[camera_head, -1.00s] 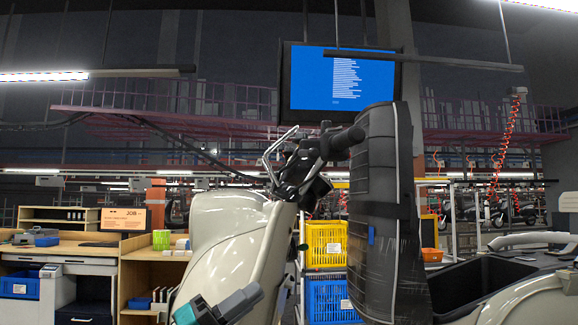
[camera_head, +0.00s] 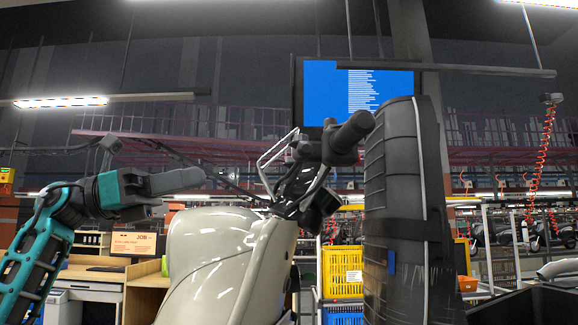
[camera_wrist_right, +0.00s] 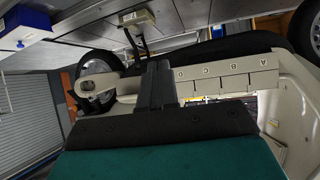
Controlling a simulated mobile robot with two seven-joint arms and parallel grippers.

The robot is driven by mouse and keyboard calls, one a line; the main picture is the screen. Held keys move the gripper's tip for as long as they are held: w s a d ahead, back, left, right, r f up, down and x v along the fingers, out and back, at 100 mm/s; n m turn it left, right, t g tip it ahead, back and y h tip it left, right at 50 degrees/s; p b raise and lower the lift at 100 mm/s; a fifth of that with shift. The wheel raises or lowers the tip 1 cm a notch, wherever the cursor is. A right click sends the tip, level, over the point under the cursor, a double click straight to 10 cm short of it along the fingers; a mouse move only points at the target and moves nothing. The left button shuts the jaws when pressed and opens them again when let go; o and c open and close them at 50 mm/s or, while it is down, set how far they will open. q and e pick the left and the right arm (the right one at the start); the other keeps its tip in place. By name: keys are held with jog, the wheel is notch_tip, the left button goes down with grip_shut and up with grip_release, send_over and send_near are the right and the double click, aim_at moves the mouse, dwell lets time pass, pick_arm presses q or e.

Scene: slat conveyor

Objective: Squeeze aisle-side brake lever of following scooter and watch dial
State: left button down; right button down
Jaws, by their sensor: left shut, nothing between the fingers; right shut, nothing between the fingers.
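The cream scooter (camera_head: 222,255) stands in the middle of the head view. Its dark handlebar (camera_head: 345,140) has a black grip pointing up and right. A thin pale metal loop (camera_head: 276,152) projects left from the handlebar; I cannot tell if it is the brake lever. No dial face can be made out. My left gripper (camera_head: 200,178) is shut and empty, raised left of the handlebar and apart from it. My right gripper (camera_wrist_right: 158,75) shows in the right wrist view, shut and empty, before a pale strip lettered A to D (camera_wrist_right: 205,80).
A tall black ribbed pad (camera_head: 400,215) stands close right of the handlebar. A blue screen (camera_head: 345,95) hangs behind. A yellow crate (camera_head: 341,270) and a desk (camera_head: 95,275) are farther back. A wheel (camera_wrist_right: 97,75) shows in the right wrist view.

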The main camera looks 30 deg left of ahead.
pick_arm(q)
jog(key=p, duration=0.2)
send_near(296, 153)
jog(key=shift+s+x, duration=0.2)
jog(key=shift+x, duration=3.25)
pick_arm(e)
jog(key=shift+s+d, duration=0.4)
jog(key=shift+s, duration=0.35)
pick_arm(q)
jog(key=shift+d, duration=0.1)
pick_arm(e)
jog(key=shift+r, duration=0.1)
